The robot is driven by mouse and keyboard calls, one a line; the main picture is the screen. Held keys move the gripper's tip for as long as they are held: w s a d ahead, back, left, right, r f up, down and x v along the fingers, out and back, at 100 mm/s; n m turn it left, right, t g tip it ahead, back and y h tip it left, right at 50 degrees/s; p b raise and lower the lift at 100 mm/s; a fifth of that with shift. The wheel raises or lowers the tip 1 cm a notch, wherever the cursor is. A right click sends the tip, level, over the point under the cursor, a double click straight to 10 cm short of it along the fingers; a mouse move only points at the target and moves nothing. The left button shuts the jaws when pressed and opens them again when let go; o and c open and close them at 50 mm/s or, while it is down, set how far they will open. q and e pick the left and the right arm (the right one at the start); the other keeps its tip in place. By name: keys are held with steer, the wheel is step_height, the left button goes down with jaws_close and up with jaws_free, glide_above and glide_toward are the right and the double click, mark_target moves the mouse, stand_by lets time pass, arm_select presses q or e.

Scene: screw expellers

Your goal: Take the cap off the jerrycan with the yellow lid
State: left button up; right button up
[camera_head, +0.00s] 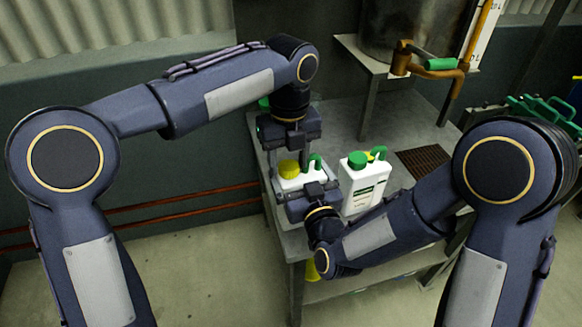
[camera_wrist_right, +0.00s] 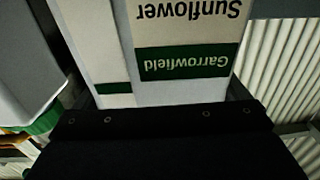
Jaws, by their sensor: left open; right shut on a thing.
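The jerrycan with the yellow lid (camera_head: 312,178) stands upright on the grey table, white with a green handle. Its yellow cap (camera_head: 289,169) is on top. My left gripper (camera_head: 289,156) points down from above, open, with its fingers close about the cap; whether they touch it I cannot tell. My right gripper (camera_head: 306,196) is shut on the jerrycan's body from the front, hiding its lower part. In the right wrist view the jerrycan's label (camera_wrist_right: 185,60) shows upside down, white with a green band, close against the gripper.
A second white jerrycan with a green lid (camera_head: 364,186) stands just to the right. A large metal vessel (camera_head: 405,35) with an orange crank and green grip (camera_head: 440,64) stands on a raised stand behind. A dark grate (camera_head: 424,160) lies on the table's right.

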arm_select(q)
step_height(320, 180, up, 2)
steer(key=shift+d+r, duration=0.15)
steer(key=shift+c, duration=0.2)
steer(key=m, duration=0.1)
steer(key=r+m, duration=0.1)
steer(key=m, duration=0.1)
steer(key=shift+w+d, duration=0.15)
steer(key=shift+w, duration=0.05)
steer(key=shift+w+r+m, duration=0.15)
steer(key=shift+r+m, duration=0.2)
steer(key=shift+m, duration=0.65)
steer(key=m, duration=0.1)
steer(key=r+m, duration=0.1)
steer(key=m, duration=0.1)
steer(key=shift+w+a+r+g, duration=0.15)
steer(key=shift+w+a+g, duration=0.1)
steer(key=shift+a+g, duration=0.15)
steer(key=shift+w+a+r+m+h, duration=0.1)
steer(key=shift+m+h, duration=0.05)
steer(key=shift+m, duration=0.3)
steer(key=shift+a+r+m+h, duration=0.1)
steer(key=shift+m+h, duration=0.05)
steer(key=shift+m, duration=0.3)
steer(key=shift+s+d+f, duration=0.1)
steer(key=shift+s+f, duration=0.1)
steer(key=shift+f, duration=1.75)
steer(key=shift+s+f, duration=0.2)
steer(key=shift+f, duration=1.7)
